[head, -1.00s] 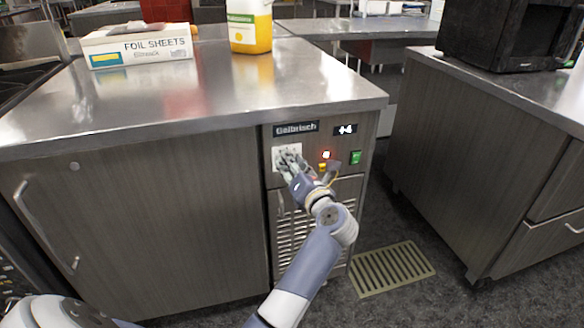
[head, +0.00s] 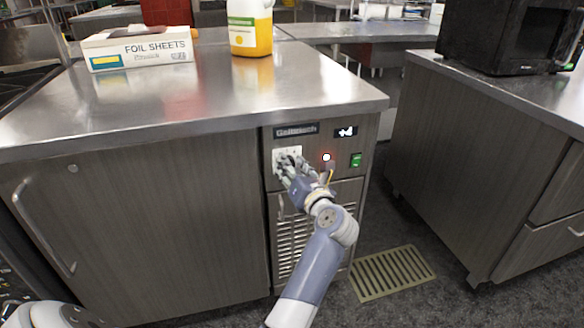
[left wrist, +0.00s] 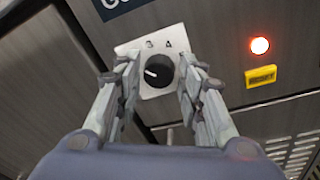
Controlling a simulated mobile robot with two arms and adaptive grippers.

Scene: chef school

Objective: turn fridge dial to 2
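The fridge dial (left wrist: 158,72) is a black round knob on a white plate (left wrist: 129,48), with the numbers 3 and 4 showing above it. Its white pointer mark points to the left; other numbers are hidden. My left gripper (left wrist: 158,76) has its two fingers apart, one on each side of the knob. I cannot tell whether either finger touches it. In the head view my left gripper (head: 286,166) is at the dial plate and covers most of it. The fridge display (head: 346,132) appears to read +4.
A red light (left wrist: 260,46) and a yellow reset button (left wrist: 261,76) are right of the dial. A green switch (head: 356,159) is further right. A foil box (head: 138,47) and a yellow bottle (head: 250,28) stand on the steel counter (head: 200,100). A vent grille (head: 292,240) is below.

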